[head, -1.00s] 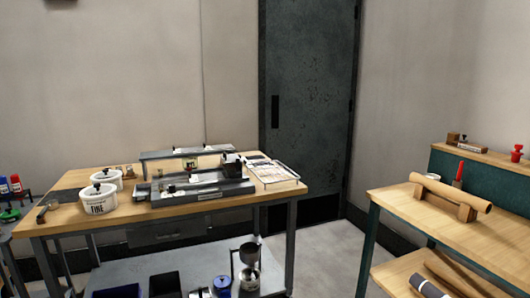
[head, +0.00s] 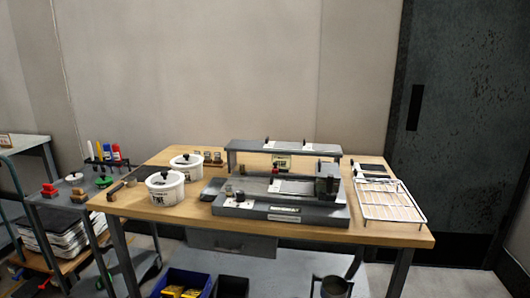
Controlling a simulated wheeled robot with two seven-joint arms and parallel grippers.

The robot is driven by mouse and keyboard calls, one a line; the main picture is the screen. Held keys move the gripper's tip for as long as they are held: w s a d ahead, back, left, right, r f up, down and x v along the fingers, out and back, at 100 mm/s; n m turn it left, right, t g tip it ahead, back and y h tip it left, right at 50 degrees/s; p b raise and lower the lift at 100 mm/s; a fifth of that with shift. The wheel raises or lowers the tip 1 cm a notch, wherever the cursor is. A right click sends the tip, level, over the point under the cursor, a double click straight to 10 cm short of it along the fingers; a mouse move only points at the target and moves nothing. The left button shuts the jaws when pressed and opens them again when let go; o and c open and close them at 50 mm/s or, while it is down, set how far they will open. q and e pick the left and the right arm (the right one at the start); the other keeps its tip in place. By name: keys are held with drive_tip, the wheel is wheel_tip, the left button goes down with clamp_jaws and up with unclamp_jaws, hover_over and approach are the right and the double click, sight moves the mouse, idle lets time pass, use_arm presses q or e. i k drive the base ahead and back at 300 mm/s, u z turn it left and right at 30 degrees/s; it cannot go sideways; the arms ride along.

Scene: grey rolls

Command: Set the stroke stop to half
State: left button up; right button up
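A grey bench device (head: 282,202) with a flat bed, a raised bridge (head: 283,147) behind it and a dark block (head: 327,180) at its right end stands on the wooden workbench. A small red knob (head: 275,171) shows near the middle of the device. White labels with small dark marks lie on the bridge and bed. Their text is too small to read, so I cannot tell which part is the stroke stop or its setting. Neither of my grippers is in view.
Two white lidded tubs (head: 165,190) stand left of the device on the workbench (head: 392,233). A white wire rack (head: 391,204) lies at its right. A cart (head: 60,207) with coloured bottles stands at the left. Blue and dark bins (head: 181,283) sit on the lower shelf.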

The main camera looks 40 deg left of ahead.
sight(275, 170)
drive_tip(key=u, duration=0.9)
drive_tip(key=i, duration=0.9)
drive_tip(key=u, duration=0.95)
